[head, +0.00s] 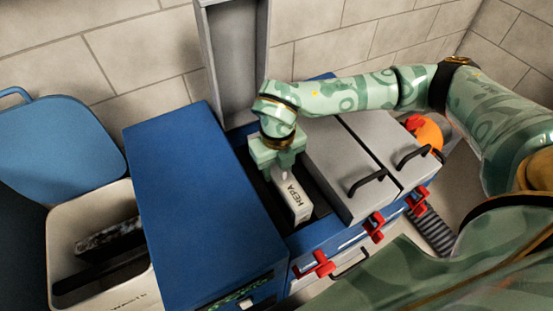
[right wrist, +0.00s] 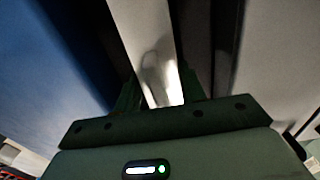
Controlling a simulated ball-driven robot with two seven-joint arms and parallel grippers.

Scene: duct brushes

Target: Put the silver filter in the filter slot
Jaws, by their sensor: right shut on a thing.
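The silver filter (head: 295,200) is a pale narrow block marked HEPA. My right gripper (head: 283,172) is shut on its far end from above. The filter sits at the dark open filter slot (head: 319,199) in the blue housing; how deep it is in the slot I cannot tell. In the right wrist view the filter (right wrist: 148,40) runs away between the fingers of the right gripper (right wrist: 160,98), with dark gaps on both sides. My left gripper is not in view.
A raised grey lid (head: 234,70) stands behind the slot. Two grey covers with black handles (head: 345,165) close the bays to the right. Red latches (head: 318,266) line the front. At left is an open bin (head: 65,222) holding dark blocks, with a blue lid (head: 55,145).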

